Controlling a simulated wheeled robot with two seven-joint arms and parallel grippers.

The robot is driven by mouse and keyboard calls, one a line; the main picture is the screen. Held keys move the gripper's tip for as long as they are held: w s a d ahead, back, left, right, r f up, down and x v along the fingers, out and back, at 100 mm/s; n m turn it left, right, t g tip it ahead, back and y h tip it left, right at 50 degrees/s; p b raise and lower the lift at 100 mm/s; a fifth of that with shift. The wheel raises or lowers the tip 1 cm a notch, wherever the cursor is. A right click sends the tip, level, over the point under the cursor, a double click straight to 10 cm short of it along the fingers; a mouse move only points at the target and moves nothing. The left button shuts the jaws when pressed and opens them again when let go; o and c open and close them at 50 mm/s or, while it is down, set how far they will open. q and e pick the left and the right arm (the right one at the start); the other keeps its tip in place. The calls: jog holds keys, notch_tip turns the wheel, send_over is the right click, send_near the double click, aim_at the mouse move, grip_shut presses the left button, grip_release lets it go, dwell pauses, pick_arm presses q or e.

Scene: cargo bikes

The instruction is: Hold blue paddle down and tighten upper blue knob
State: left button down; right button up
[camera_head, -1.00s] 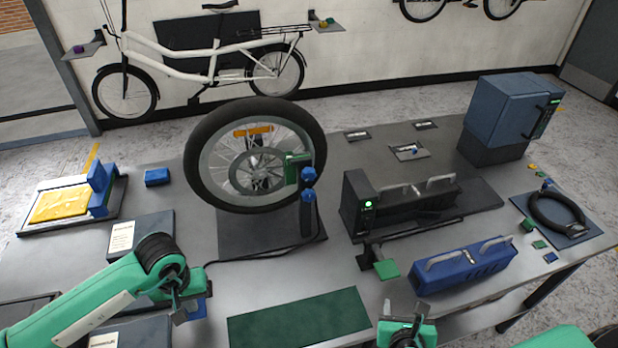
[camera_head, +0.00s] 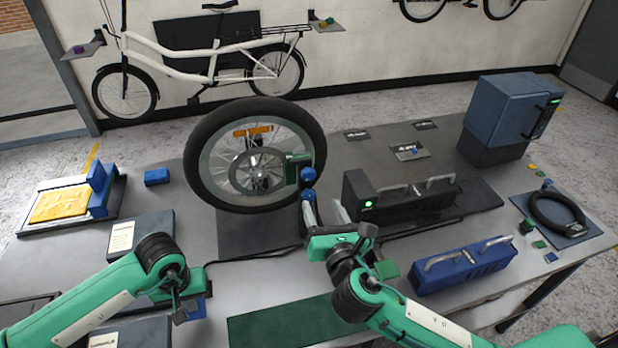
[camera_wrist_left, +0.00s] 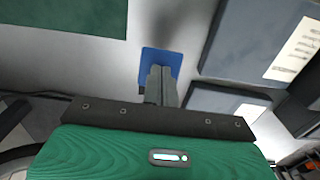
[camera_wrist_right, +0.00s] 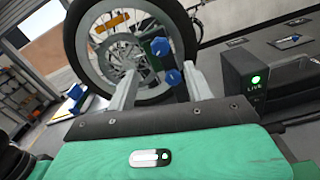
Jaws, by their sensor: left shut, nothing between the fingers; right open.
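The upper blue knob (camera_head: 308,175) sits at the top of a post, on a green block beside the wheel. It also shows in the right wrist view (camera_wrist_right: 157,47), above a lower blue knob (camera_wrist_right: 173,77). My right gripper (camera_head: 324,212) is open, just in front of the post; in the right wrist view the lower knob appears between its fingers and the upper knob above them. I cannot tell whether it touches. A flat blue piece, probably the paddle (camera_wrist_left: 158,58), lies under my left gripper (camera_wrist_left: 161,72), which is shut and empty. Contact is unclear.
The bicycle wheel (camera_head: 206,178) stands upright behind the post. A black unit with a green light (camera_head: 400,201) is right of my right gripper. A blue handled case (camera_head: 466,266) lies to its lower right. A green mat (camera_head: 275,324) lies between the arms.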

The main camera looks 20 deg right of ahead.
aim_at(310, 176)
jog(key=w, duration=1)
jog(key=shift+w, duration=0.25)
jog(key=c, duration=1)
